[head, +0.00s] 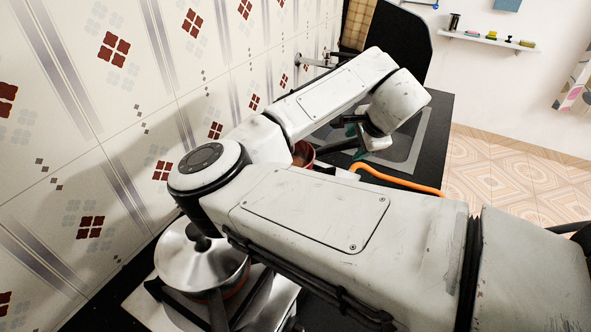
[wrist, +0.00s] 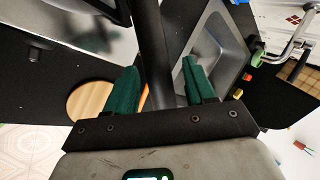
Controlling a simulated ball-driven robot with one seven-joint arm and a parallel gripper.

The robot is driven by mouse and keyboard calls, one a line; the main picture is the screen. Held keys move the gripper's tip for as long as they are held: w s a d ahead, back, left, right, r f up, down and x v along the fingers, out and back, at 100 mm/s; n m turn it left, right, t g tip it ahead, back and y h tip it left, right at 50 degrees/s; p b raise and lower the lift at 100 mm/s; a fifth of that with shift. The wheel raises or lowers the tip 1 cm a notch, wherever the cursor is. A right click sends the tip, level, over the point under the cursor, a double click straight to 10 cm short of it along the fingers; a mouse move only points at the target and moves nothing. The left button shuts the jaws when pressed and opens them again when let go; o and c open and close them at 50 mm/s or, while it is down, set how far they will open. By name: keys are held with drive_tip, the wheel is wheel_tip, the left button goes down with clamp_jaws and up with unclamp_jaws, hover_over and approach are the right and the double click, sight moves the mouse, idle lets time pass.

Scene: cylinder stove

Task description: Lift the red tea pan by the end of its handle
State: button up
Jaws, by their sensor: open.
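The red tea pan (head: 303,153) shows only in part in the head view, behind my arm, near the tiled wall. Its dark handle (head: 342,145) reaches right toward my gripper (head: 364,138). In the wrist view a thick dark handle (wrist: 153,45) runs down between the two green fingers of my gripper (wrist: 160,68). The fingers are open, one on each side of the handle, with a visible gap on the right side. Whether the left finger touches it I cannot tell. The near end of the handle is hidden behind the gripper body.
A lidded silver pot (head: 195,262) stands on the stove at the lower left. A sink (head: 408,145) lies beyond my gripper, and an orange hose (head: 400,181) runs beside it. A round wooden board (wrist: 90,99) shows in the wrist view.

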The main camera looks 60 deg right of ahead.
clamp_jaws()
idle(0.4)
idle(0.9)
